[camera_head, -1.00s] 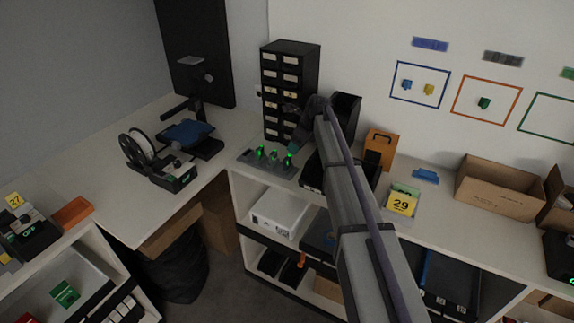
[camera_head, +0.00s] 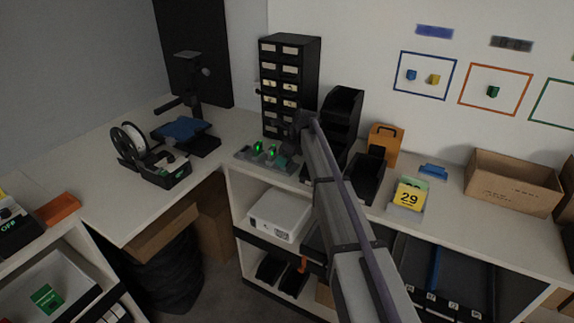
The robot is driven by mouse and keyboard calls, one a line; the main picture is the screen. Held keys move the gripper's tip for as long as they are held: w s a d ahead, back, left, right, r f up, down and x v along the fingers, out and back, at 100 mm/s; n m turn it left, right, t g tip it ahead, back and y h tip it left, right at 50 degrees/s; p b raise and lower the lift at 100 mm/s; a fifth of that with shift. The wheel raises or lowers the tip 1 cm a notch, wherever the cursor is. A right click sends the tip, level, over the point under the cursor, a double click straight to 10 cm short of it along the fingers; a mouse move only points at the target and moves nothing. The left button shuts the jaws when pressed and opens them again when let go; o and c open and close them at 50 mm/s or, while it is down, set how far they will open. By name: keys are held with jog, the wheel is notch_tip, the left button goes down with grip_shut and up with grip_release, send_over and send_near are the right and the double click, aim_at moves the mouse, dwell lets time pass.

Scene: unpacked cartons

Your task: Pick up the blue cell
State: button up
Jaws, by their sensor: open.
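My gripper (camera_head: 284,152) is over the right end of a grey rack (camera_head: 250,157) on the counter. Its jaws are open, but the fingers are small and dark here. Two green lights show on the rack; its right end is partly hidden by my gripper. No blue cell can be made out clearly at the rack. A small blue piece (camera_head: 411,75) shows inside a blue outline on the wall, beside a yellow one. A flat blue object (camera_head: 434,172) lies on the counter to the right; I cannot tell whether it is a cell.
A black drawer cabinet (camera_head: 288,52) stands behind the rack, with black bins (camera_head: 344,108) to its right. An orange box (camera_head: 386,141), a yellow "29" card (camera_head: 409,196) and an open carton (camera_head: 513,181) stand farther right. A printer-like device (camera_head: 166,172) is at left.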

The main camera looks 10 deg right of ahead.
jog(key=shift+r, duration=0.1)
jog(key=c, duration=1.1)
jog(key=shift+o, duration=0.2)
